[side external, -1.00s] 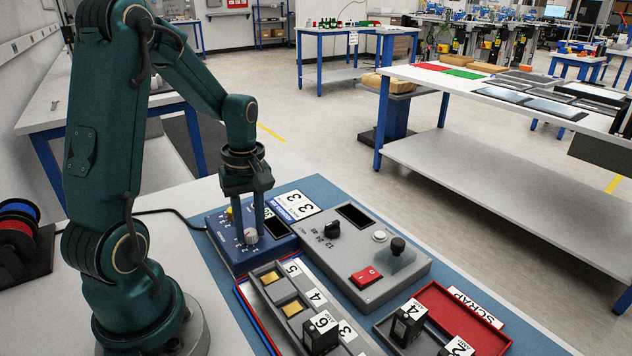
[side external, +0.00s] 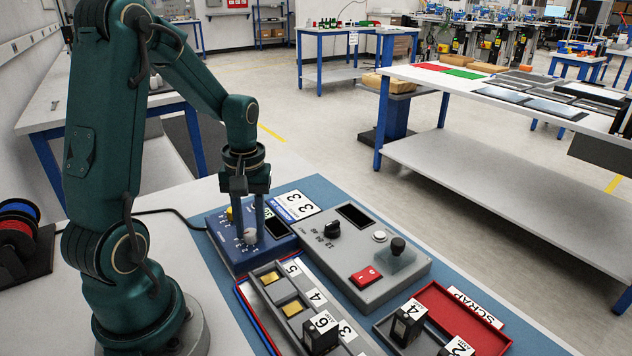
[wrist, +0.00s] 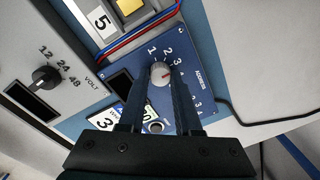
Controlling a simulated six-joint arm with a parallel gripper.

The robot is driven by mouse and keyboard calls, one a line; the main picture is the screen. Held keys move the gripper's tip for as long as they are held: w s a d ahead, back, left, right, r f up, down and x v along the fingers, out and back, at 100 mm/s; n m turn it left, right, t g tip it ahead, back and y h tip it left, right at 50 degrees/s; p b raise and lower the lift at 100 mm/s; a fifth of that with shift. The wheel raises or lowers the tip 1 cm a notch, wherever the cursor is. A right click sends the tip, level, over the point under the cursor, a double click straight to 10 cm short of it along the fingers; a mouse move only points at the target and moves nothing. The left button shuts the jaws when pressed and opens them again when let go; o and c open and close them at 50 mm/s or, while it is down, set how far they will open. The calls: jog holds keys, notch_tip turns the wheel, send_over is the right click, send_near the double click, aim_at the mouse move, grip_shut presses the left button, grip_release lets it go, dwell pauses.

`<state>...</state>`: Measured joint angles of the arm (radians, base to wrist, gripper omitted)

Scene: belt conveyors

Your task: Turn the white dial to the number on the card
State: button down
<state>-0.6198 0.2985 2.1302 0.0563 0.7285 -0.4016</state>
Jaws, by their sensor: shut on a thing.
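The white dial (wrist: 159,73) is on the top of a blue box (side external: 226,238) labelled ADDRESS, with the numbers 1, 2, 3 and others printed around it. My gripper (wrist: 164,78) points down over the box, its two fingers shut on the dial's sides. In the side view the dial (side external: 250,237) shows low between the fingers (side external: 251,239). A thin red mark on the dial points to the right in the wrist view; its exact number is hard to tell. The white card (side external: 297,206) beside the box shows a 3; it is partly hidden in the wrist view (wrist: 103,113).
A grey panel (side external: 405,276) with a black volt knob (side external: 331,230), a red switch (side external: 366,276) and a black-topped lever stands right beside the blue box. In front are a slotted tray (side external: 262,277) with numbered blocks and a red scrap bin (side external: 449,305).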

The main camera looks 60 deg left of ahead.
aim_at(253, 231)
jog(key=c, duration=0.6)
grip_release()
jog(key=shift+r, duration=0.1)
jog(key=shift+w+r, duration=0.1)
jog(key=shift+r, duration=2.4)
jog(key=shift+d, duration=0.1)
